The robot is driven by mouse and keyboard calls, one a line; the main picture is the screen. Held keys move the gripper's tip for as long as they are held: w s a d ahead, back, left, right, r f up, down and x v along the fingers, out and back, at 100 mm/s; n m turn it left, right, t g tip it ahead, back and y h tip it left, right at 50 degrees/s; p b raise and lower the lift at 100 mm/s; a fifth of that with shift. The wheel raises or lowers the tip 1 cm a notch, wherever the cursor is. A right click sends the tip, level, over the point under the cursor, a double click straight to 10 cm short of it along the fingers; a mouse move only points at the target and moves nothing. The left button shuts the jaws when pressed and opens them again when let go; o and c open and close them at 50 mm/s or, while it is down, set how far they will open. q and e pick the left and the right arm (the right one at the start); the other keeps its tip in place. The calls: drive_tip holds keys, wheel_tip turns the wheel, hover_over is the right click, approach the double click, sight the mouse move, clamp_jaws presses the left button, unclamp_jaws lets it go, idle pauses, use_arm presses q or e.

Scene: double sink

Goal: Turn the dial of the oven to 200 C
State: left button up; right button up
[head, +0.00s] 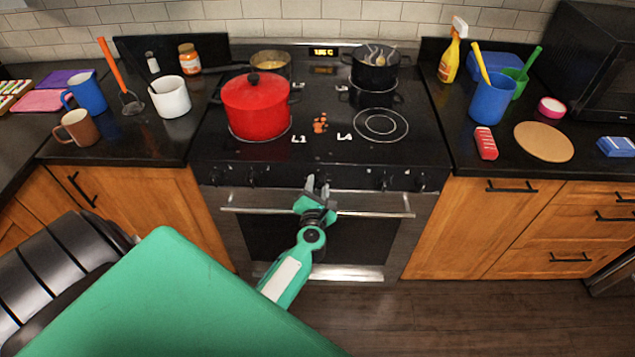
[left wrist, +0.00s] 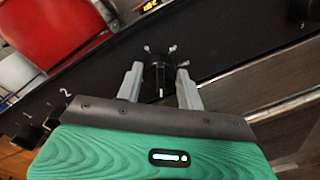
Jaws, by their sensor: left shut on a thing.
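The oven (head: 262,238) is built into the counter, with a row of black knobs on its front panel. My left gripper (head: 318,184) is at the middle of this panel, above the door handle. In the left wrist view its two grey fingers stand on both sides of a black dial (left wrist: 158,80) and are shut on it. Small white marks surround the dial, too small to read. In the head view the gripper hides the dial. A lit display (head: 323,54) at the back of the stove seems to read about 186 C, blurred. My right gripper is not in view.
A red pot (head: 256,108) stands on the front left burner, and a black pot (head: 375,68) at the back right. The oven's handle bar (head: 375,212) runs just below the panel. Other knobs (head: 386,184) sit on both sides. The floor in front is clear.

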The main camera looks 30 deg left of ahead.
use_arm(q)
drive_tip(key=shift+m, duration=0.3)
idle(0.4)
drive_tip(key=o, duration=1)
drive_tip(key=b+v, duration=0.2)
drive_tip(key=v, duration=1.2)
